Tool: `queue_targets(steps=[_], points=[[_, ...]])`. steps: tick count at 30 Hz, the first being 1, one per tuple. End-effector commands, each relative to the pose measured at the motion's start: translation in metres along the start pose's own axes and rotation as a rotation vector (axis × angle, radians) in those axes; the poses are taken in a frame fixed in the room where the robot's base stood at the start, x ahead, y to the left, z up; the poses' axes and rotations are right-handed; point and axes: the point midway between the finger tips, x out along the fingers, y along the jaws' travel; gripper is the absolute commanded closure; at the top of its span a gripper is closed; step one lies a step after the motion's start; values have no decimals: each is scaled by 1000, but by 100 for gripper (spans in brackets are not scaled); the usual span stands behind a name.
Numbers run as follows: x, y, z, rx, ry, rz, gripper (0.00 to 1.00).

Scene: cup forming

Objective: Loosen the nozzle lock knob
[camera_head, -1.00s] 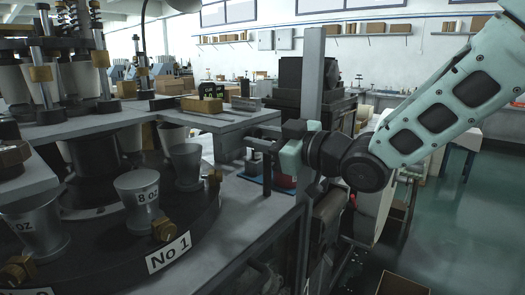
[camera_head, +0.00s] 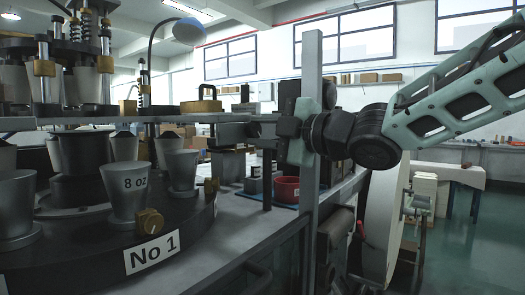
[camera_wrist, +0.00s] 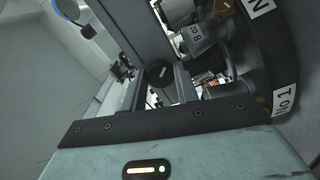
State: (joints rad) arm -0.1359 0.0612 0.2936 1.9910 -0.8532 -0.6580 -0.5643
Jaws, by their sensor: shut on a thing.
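A dark round knob (camera_wrist: 160,73) with a pale mark on its face is in the middle of the wrist view; I take it to be the nozzle lock knob. My gripper (camera_wrist: 160,84) has its narrow fingers on either side of this knob and is shut on it. In the head view my gripper (camera_head: 262,131) points left at the machine, at about the height of the grey upper plate (camera_head: 165,114). The fingertips and the knob are hard to make out there against the dark bracket.
A grey upright post (camera_head: 311,90) stands close beside my gripper. The turntable with metal cups (camera_head: 125,195) and a "No 1" label (camera_head: 151,252) is at the left. A red bowl (camera_head: 286,189) sits below my gripper.

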Motion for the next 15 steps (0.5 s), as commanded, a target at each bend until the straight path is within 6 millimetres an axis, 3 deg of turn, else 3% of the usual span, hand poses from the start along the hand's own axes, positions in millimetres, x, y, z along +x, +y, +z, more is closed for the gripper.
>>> queue_targets(steps=[15], points=[[0, -4, 1, -462, 0, 0, 92]])
